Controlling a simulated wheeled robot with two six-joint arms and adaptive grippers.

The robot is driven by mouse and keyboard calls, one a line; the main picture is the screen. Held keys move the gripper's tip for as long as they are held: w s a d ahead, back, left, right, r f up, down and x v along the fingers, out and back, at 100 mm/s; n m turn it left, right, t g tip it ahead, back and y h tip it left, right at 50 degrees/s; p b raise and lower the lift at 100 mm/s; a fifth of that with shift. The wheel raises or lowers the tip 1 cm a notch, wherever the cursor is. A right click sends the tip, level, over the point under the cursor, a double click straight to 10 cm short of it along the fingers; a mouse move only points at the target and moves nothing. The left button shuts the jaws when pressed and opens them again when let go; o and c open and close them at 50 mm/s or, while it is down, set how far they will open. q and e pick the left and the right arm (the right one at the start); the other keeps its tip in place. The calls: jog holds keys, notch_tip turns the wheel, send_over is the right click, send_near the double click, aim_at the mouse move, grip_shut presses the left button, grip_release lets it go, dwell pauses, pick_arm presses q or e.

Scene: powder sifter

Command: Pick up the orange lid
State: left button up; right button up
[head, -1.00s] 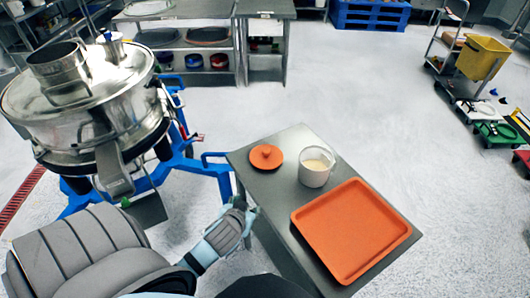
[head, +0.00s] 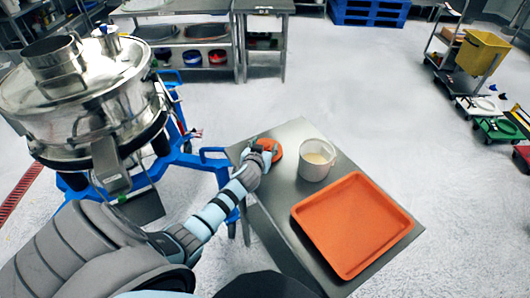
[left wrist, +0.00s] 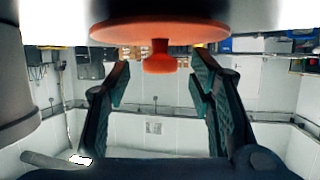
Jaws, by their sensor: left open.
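The orange lid (head: 276,153) lies on the far left part of the grey metal table, partly covered by my left gripper (head: 260,148) in the head view. In the left wrist view the lid (left wrist: 160,29) shows as a flat disc with a round knob (left wrist: 160,58). My left gripper's two dark fingers (left wrist: 160,80) are apart, one on each side of the knob, with gaps between them and it. The gripper is open and holds nothing. My right gripper is not in view.
A white container (head: 317,160) with pale contents stands right of the lid. An orange tray (head: 352,222) fills the near right of the table (head: 297,207). A steel sifter (head: 95,105) on a blue frame stands left. Bare table separates lid and container.

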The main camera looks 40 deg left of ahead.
pick_arm(q)
jog(key=c, duration=0.9)
